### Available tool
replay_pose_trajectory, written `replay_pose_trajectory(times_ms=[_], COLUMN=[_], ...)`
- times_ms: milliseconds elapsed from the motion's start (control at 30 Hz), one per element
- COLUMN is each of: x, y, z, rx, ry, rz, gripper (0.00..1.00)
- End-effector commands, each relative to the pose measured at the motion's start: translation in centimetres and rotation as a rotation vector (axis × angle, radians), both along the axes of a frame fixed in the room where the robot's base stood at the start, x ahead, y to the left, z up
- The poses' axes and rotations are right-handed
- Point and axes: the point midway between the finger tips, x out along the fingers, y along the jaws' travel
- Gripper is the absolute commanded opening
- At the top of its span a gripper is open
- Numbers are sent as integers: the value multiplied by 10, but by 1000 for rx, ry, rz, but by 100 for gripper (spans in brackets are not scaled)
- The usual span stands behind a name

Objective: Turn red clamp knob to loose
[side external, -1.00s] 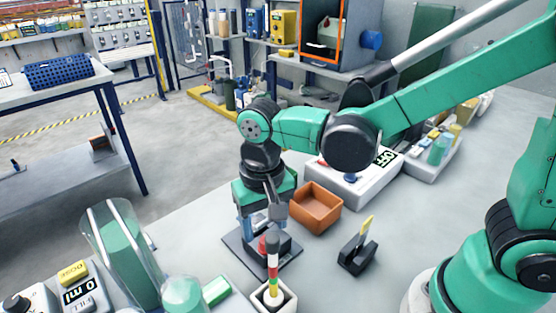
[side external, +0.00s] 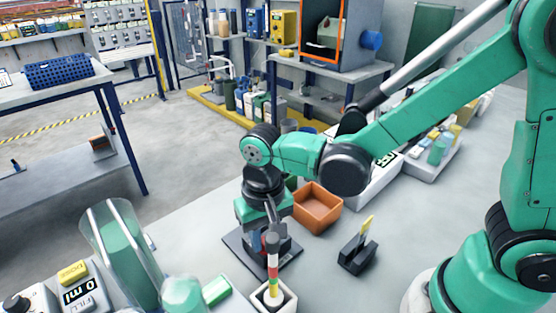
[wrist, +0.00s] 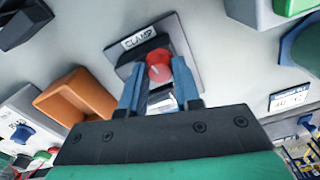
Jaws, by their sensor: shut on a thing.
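The red clamp knob (wrist: 158,68) sits on a grey plate (wrist: 187,38) with a label reading CLAMP, seen in the wrist view. A pale line marks the knob's face. I cannot read a loose mark there. My gripper (wrist: 158,76) has its two blue fingers on either side of the knob and is shut on it. In the side view my gripper (side external: 264,238) points down over the dark base plate (side external: 286,262), and the knob is mostly hidden by the gripper and a banded stick.
An orange open box (side external: 317,207) stands right behind the plate. A banded stick (side external: 273,277) stands in a white holder in front. A black stand with a yellow piece (side external: 358,252) is to the right. A clear green-filled cylinder (side external: 125,262) stands left. Bare bench lies between.

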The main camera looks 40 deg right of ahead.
Motion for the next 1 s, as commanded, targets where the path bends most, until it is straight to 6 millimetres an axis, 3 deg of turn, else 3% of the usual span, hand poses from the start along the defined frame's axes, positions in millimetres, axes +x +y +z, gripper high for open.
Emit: replay_pose_trajectory(times_ms=[267,1000], x=[0,1], y=[0,0], z=[0,0], rx=[-1,-1], ry=[0,0], rz=[69,507], gripper=[0,0])
